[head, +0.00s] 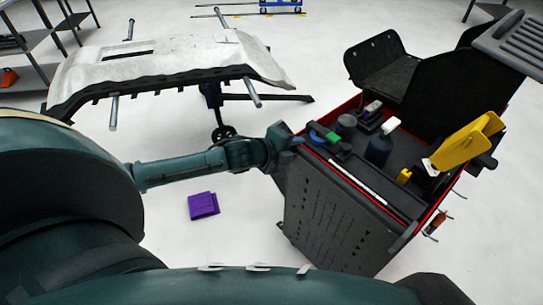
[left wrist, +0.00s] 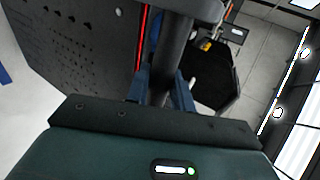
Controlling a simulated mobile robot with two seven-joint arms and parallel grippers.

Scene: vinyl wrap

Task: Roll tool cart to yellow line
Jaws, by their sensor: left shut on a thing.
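The tool cart (head: 325,225) stands at the right in the head view, with dark perforated side panels, a red-edged top and a black back part. Its panel (left wrist: 85,45) and red edge also show in the left wrist view. My left gripper (head: 290,143) is at the cart's near left top corner. In the left wrist view, its blue-grey fingers (left wrist: 160,92) are shut on a dark bar (left wrist: 172,50), which looks like the cart's handle. The fingertips are partly hidden in the head view. My right gripper is out of view. I cannot clearly make out a yellow line on the floor.
Bottles and a yellow item (head: 465,142) sit on the cart top. A bumper-like panel on a stand (head: 160,62) is left of the cart. A purple object (head: 203,205) lies on the floor. Shelving (head: 45,50) stands far left, a blue frame (head: 281,6) at the back.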

